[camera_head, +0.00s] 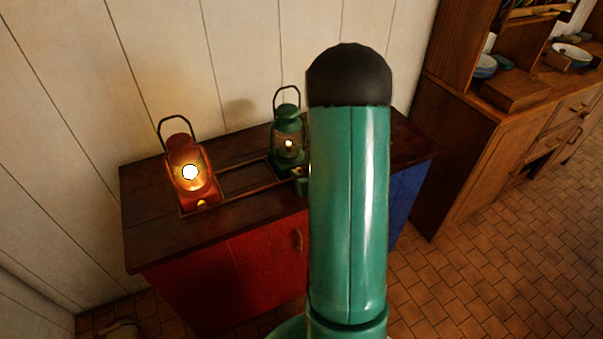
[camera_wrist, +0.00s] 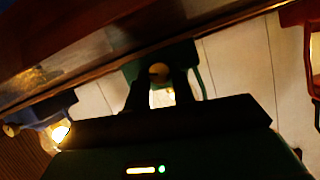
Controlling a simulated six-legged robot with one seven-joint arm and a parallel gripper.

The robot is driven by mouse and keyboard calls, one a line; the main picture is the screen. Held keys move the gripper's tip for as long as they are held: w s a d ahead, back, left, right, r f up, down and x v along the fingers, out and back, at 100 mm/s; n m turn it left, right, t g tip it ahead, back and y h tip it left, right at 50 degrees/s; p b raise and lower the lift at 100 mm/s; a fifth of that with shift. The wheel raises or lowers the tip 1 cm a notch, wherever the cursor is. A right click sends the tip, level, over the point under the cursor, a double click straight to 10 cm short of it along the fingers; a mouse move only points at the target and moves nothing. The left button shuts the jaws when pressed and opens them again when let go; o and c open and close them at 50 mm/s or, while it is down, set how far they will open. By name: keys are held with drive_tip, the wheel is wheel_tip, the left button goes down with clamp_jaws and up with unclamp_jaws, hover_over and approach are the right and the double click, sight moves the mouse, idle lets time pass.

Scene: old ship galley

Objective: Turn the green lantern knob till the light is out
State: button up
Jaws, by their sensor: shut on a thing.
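The green lantern (camera_head: 288,143) stands upright on the dark cabinet top, just left of my arm in the head view. A small flame still glows inside it, much weaker than the red lantern's light. In the wrist view, which is turned over, the green lantern (camera_wrist: 185,54) is straight ahead. Its round brass knob (camera_wrist: 158,72) sits between the two dark fingers of my gripper (camera_wrist: 158,80), which is shut on it. In the head view my arm hides most of the gripper.
A red lantern (camera_head: 184,153) shines brightly on the left of the cabinet top (camera_head: 150,225); a blue lantern (camera_wrist: 45,112) is lit in the wrist view and hidden by my arm in the head view. A wooden dresser (camera_head: 480,140) stands right. Tiled floor (camera_head: 480,275) is clear.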

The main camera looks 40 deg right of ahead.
drive_tip(key=shift+w+h, duration=0.1)
drive_tip(key=shift+h, duration=0.2)
drive_tip(key=n, duration=0.1)
drive_tip(key=n+h, duration=0.1)
drive_tip(key=shift+a+n+g, duration=0.25)
drive_tip(key=shift+n+g, duration=0.05)
drive_tip(key=shift+f+n+h, duration=0.1)
drive_tip(key=shift+n+h, duration=0.9)
drive_tip(key=shift+n, duration=0.2)
drive_tip(key=o, duration=1)
drive_tip(key=shift+a, duration=0.1)
